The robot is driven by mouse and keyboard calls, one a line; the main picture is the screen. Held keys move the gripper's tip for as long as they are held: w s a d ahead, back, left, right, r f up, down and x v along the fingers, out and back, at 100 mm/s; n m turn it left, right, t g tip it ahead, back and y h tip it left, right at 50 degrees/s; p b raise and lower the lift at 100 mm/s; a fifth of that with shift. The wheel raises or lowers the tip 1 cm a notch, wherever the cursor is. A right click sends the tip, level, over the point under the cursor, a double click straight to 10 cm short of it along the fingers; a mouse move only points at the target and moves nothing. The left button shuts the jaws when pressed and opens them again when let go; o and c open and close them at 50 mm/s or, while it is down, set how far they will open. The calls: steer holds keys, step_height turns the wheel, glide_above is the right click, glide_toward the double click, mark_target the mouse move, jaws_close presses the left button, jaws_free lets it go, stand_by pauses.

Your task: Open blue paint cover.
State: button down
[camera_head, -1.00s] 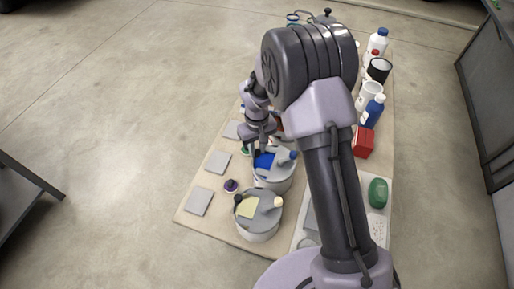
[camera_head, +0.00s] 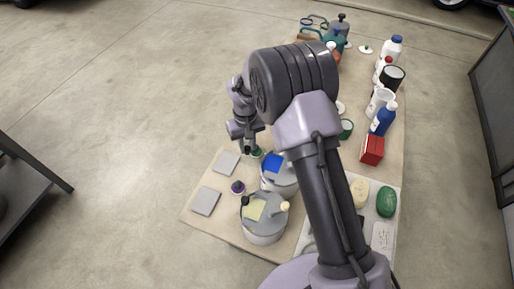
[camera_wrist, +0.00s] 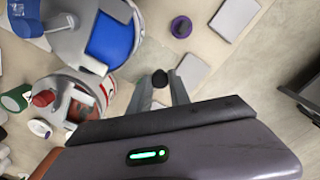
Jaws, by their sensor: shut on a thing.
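The blue paint pot (camera_head: 279,182) is a pale round pot with a grey lid and a blue label (camera_head: 274,166). Its label also shows in the wrist view (camera_wrist: 110,38), at the upper left. My gripper (camera_head: 248,151) is behind and left of this pot, apart from it. In the wrist view its fingers (camera_wrist: 165,88) are shut on a small black knob (camera_wrist: 160,78). What lies under the knob is hidden, so I cannot tell how much of a cover hangs from it. My arm hides part of the pot's right side in the head view.
A yellow-labelled pot (camera_head: 264,224) stands in front, with a purple-topped piece (camera_head: 237,187) beside it. Two grey square pads (camera_head: 226,163) lie at the left. A red-marked pot (camera_wrist: 75,98) stands beside the blue one. Bottles (camera_head: 382,119) line the right edge.

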mark_target(248, 148)
steer(key=shift+d, duration=0.1)
steer(key=c, duration=1.2)
jaws_free()
step_height(248, 148, up, 18)
steer(key=p, duration=0.4)
steer(key=shift+f, duration=0.25)
